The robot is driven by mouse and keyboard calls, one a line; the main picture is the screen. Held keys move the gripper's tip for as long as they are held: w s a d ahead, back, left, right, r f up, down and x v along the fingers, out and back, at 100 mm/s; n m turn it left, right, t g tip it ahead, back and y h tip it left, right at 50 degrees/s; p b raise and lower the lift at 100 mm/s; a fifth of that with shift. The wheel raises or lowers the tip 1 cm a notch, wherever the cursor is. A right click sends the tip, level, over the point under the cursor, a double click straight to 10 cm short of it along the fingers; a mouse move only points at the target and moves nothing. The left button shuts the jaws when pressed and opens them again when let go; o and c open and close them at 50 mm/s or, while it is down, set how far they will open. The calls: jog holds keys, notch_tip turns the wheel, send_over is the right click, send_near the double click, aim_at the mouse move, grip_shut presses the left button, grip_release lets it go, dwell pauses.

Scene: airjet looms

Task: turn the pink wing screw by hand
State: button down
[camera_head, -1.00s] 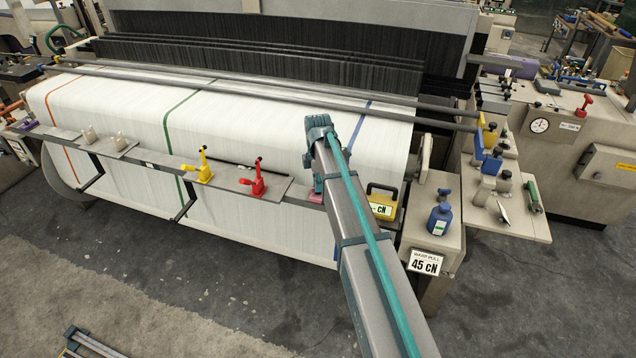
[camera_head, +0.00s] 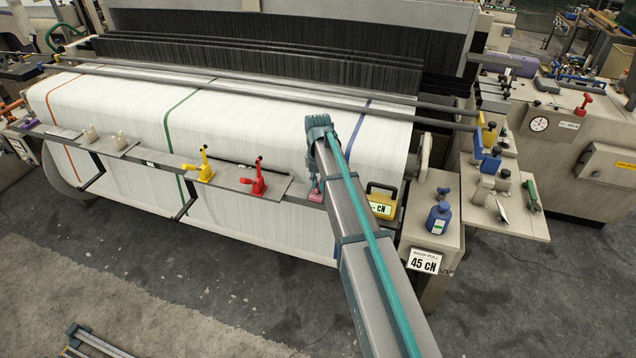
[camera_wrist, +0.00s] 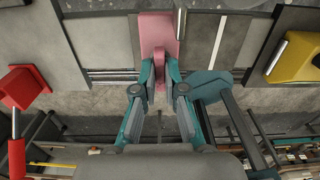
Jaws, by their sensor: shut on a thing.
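The pink wing screw (camera_wrist: 159,82) shows in the wrist view as a slim pink part between the fingers, below a pink block (camera_wrist: 158,28). My gripper (camera_wrist: 160,74) has its teal fingertips closed in on it from both sides. How much of the screw the fingers hide I cannot tell. In the head view the pink block (camera_head: 316,197) sits on the loom's front rail, partly behind my arm. My gripper (camera_head: 316,183) points down at it there. The wings are too small to make out in that view.
A red clamp-like fitting (camera_head: 256,180) and a yellow one (camera_head: 204,169) stand left on the rail. A yellow gauge box (camera_head: 381,204) sits close to the right of my arm. White cloth (camera_head: 270,135) lies behind.

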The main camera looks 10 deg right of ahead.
jog(key=c, duration=1.2)
grip_release()
jog(key=shift+r+p, duration=1.3)
jog(key=shift+r, duration=1.65)
